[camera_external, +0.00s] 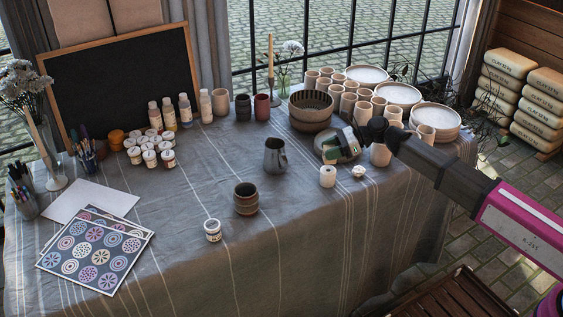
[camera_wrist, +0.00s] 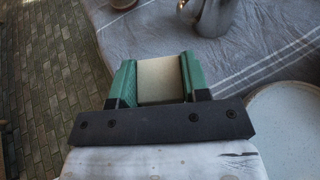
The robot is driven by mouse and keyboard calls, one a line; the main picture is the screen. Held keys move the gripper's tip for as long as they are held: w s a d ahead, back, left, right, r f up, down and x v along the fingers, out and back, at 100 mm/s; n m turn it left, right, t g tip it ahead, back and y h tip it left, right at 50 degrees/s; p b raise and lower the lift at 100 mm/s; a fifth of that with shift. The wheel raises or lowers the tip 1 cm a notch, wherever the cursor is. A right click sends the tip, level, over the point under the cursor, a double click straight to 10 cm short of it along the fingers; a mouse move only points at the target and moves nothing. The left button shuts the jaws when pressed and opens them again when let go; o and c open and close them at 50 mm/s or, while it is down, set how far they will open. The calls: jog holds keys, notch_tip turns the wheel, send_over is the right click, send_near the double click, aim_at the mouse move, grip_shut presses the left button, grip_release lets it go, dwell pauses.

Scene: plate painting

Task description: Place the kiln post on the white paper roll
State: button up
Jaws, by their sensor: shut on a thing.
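The kiln post (camera_wrist: 160,80) is a cream block between the green fingers of my gripper (camera_wrist: 158,84) in the wrist view. My gripper is shut on it. In the external view my gripper (camera_external: 345,145) is in front of the large ribbed bowl, and the post is small and hard to make out there. The white paper roll (camera_external: 328,177) stands upright on the grey cloth, just below and a little left of my gripper in the picture. The gap between post and roll cannot be judged well.
A crumpled white piece (camera_external: 358,171) lies right of the roll. A metal pitcher (camera_external: 275,157) stands to the left, also in the wrist view (camera_wrist: 213,15). The ribbed bowl (camera_external: 310,112) and several cups stand behind.

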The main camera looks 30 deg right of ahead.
jog(key=shift+f, duration=1.85)
jog(key=shift+f, duration=0.1)
jog(key=o, duration=1)
jog(key=v, duration=1.2)
